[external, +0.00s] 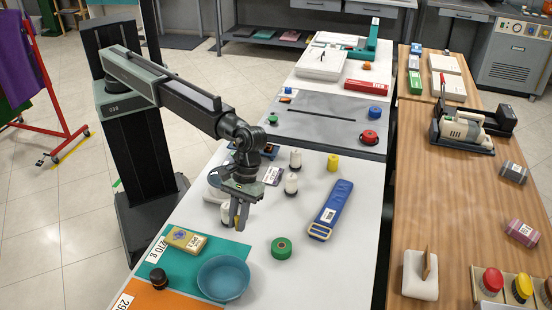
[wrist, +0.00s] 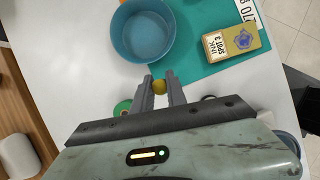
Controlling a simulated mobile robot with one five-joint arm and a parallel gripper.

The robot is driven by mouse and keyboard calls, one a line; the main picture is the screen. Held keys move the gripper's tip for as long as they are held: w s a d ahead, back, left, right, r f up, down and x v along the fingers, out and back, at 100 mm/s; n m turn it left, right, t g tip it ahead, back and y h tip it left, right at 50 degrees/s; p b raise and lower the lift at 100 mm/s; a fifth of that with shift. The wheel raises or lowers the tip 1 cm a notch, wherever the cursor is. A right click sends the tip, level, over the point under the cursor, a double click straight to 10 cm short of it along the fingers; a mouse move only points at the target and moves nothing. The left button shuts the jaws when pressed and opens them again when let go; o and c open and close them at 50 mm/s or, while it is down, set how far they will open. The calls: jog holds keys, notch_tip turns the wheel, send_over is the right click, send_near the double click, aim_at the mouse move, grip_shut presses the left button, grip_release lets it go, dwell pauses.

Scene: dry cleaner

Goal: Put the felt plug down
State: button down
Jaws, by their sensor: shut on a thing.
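The felt plug (wrist: 159,87) is a small mustard-yellow rounded piece in the wrist view. My gripper (wrist: 160,80) is shut on it, with one grey finger on each side. In the external view my gripper (external: 238,221) points down over the white table (external: 330,247), behind the teal bowl (external: 223,279). The plug is mostly hidden by the fingers there. I cannot tell exactly how far it is above the table.
The bowl and a yellow box (external: 186,240) stand on a teal mat (external: 170,267). A green roll (external: 281,248) and a blue strap (external: 331,208) lie to the right. White spools (external: 291,184) stand behind. White table between bowl and roll is clear.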

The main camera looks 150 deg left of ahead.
notch_tip(320, 180, down, 11)
jog(key=b, duration=1)
jog(key=shift+r, duration=0.45)
jog(key=c, duration=1.8)
grip_release()
jog(key=shift+f, duration=0.2)
jog(key=o, duration=0.5)
jog(key=shift+c, duration=0.2)
jog(key=shift+r, duration=0.1)
jog(key=shift+r, duration=0.3)
jog(key=p+v, duration=1.1)
jog(key=shift+r, duration=0.3)
